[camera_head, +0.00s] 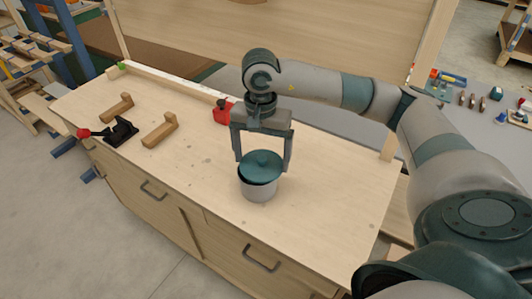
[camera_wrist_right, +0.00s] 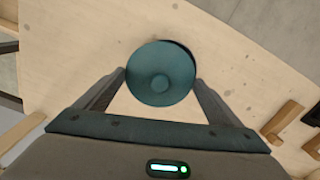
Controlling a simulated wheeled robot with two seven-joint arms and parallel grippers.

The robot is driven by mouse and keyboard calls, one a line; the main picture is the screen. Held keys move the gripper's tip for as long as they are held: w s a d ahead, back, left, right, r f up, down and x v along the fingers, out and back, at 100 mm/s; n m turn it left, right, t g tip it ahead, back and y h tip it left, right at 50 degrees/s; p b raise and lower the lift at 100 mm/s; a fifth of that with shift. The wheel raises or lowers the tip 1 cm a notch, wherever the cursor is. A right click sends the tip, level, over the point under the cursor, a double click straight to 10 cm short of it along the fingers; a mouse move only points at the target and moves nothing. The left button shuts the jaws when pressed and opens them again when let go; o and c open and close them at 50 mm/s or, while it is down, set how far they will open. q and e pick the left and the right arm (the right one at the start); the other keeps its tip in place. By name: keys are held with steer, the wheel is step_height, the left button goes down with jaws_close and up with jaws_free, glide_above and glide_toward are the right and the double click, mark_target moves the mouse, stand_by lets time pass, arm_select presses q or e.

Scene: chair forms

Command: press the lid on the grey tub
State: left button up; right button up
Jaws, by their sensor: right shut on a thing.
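The grey tub (camera_head: 258,192) stands upright on the wooden bench top. The round teal lid (camera_head: 263,172), with a knob in its middle, is over the tub's mouth. A dark band shows between lid and tub at the left, so the lid looks not flush. My right gripper (camera_head: 264,164) comes from above, its two fingers shut on opposite sides of the lid. In the right wrist view the lid (camera_wrist_right: 160,95) sits between the fingertips and hides most of the tub. My left gripper is in neither view.
On the bench (camera_head: 335,190), left of the tub, are two wooden blocks (camera_head: 160,131) and a black clamp with a red knob (camera_head: 121,131). A red object (camera_head: 222,113) stands behind the gripper. The bench right of the tub is clear.

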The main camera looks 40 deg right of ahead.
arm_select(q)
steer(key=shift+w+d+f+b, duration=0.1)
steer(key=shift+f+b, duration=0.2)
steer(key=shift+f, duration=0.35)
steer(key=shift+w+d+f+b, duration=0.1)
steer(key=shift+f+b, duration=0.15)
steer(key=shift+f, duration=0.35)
arm_select(e)
steer(key=shift+a+f, duration=0.25)
steer(key=shift+f, duration=0.8)
steer(key=o, duration=0.9)
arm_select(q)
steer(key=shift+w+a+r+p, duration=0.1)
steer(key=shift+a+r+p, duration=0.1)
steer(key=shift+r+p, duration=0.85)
arm_select(e)
steer(key=shift+w+a+r, duration=0.1)
steer(key=shift+a+r, duration=0.15)
steer(key=shift+r, duration=0.95)
steer(key=shift+w+a+r, duration=0.1)
steer(key=shift+a+r, duration=0.1)
steer(key=shift+r, duration=1.05)
steer(key=shift+w+a+r, duration=0.1)
steer(key=shift+a+r, duration=0.15)
steer(key=shift+r, duration=0.95)
steer(key=shift+s, duration=0.1)
